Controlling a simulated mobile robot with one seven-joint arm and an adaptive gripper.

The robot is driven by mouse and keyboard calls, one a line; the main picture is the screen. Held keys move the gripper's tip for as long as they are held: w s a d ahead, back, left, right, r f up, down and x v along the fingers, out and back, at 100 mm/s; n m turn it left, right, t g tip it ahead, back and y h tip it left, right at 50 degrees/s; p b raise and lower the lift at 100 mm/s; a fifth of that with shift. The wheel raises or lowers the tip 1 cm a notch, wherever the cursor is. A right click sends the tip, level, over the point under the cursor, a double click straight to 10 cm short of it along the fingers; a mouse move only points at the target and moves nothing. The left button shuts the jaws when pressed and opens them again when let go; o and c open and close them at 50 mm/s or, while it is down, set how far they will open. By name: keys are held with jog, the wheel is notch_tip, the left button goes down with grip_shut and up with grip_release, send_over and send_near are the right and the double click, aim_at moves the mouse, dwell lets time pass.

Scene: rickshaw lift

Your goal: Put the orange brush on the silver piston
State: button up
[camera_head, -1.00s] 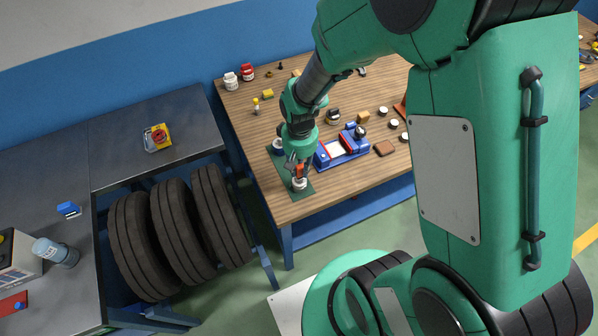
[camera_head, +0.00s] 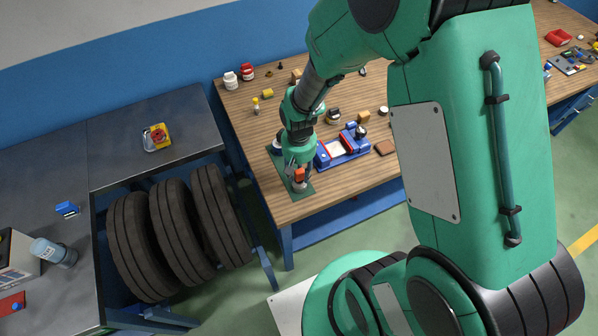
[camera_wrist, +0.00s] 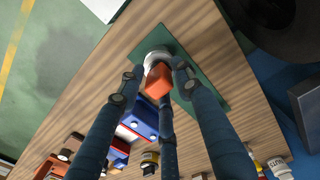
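My gripper (camera_head: 299,168) points down over the front left corner of the wooden table, with its fingers around the orange brush (camera_head: 299,174). In the wrist view the brush (camera_wrist: 158,80) shows as an orange block between the fingers (camera_wrist: 157,78). The silver piston (camera_head: 299,187) stands on a dark green mat (camera_head: 308,192) directly below the brush. In the wrist view the piston (camera_wrist: 156,54) is partly hidden behind the brush and fingertips. I cannot tell whether brush and piston touch.
A blue and red device (camera_head: 342,149) stands on the table just right of the mat. Several small items lie farther back and right. Large black tyres (camera_head: 175,235) sit under the grey bench (camera_head: 115,160) at left. The table's front edge is close to the mat.

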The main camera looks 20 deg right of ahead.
dwell(0.3)
notch_tip(320, 180, up, 12)
jog(key=p, duration=0.1)
jog(key=shift+r+p, duration=0.15)
jog(key=shift+p, duration=0.2)
dwell(0.3)
dwell(0.5)
notch_tip(320, 180, up, 15)
jog(key=t, duration=0.2)
send_over(299, 171)
jog(key=s+a, duration=0.1)
jog(key=s, duration=0.3)
jog(key=s+a+r+t, duration=0.2)
jog(key=s+r+t, duration=0.1)
jog(key=s+r, duration=0.8)
notch_tip(299, 171, up, 2)
jog(key=shift+s+r+t, duration=0.1)
jog(key=shift+s+t, duration=0.2)
